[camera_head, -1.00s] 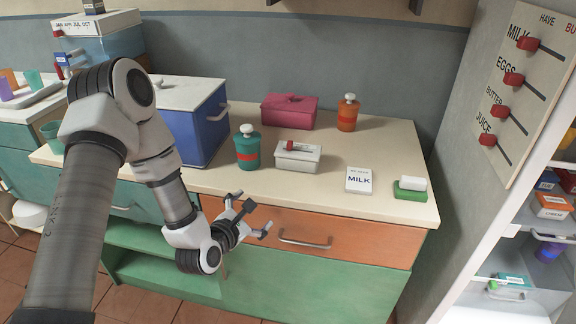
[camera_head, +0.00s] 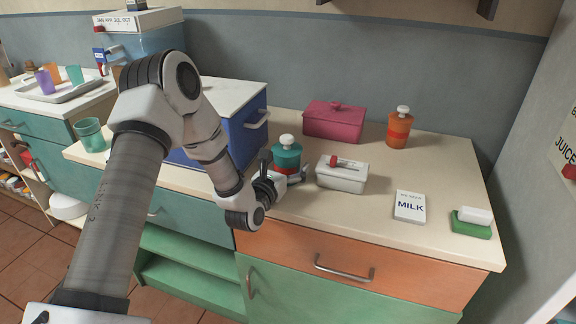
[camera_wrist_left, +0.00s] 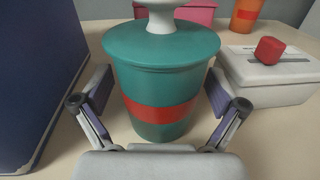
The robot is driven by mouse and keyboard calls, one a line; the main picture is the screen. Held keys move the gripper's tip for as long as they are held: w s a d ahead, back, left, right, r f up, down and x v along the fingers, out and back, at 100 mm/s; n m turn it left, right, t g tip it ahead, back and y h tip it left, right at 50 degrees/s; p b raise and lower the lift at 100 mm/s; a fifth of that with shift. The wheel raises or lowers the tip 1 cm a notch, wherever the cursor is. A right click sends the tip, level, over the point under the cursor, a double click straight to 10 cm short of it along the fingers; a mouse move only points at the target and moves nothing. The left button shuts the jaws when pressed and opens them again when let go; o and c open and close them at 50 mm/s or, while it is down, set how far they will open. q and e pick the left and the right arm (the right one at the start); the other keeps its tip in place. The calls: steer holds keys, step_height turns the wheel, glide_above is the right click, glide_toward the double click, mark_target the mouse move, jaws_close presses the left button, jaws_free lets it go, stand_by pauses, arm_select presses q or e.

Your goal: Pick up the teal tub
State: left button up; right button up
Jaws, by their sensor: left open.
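The teal tub (camera_head: 286,156) has a red band and a white knob on its lid. It stands upright on the counter, between the blue box and the white box. My left gripper (camera_head: 287,176) is at its front, and the arm hides part of the tub's lower body. In the left wrist view the tub (camera_wrist_left: 162,82) is large and central. The open fingers of my left gripper (camera_wrist_left: 160,112) are on either side of it, with small gaps showing. My right gripper is not in view.
A dark blue box (camera_head: 246,132) stands close on the left. A white box with a red knob (camera_head: 341,176) is close on the right. A crimson box (camera_head: 333,123) and an orange tub (camera_head: 399,130) stand behind. A milk card (camera_head: 409,206) lies to the right.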

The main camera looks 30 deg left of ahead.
arm_select(q)
steer(key=shift+s+r, duration=0.15)
steer(key=c, duration=1.5)
steer(key=shift+o, duration=0.2)
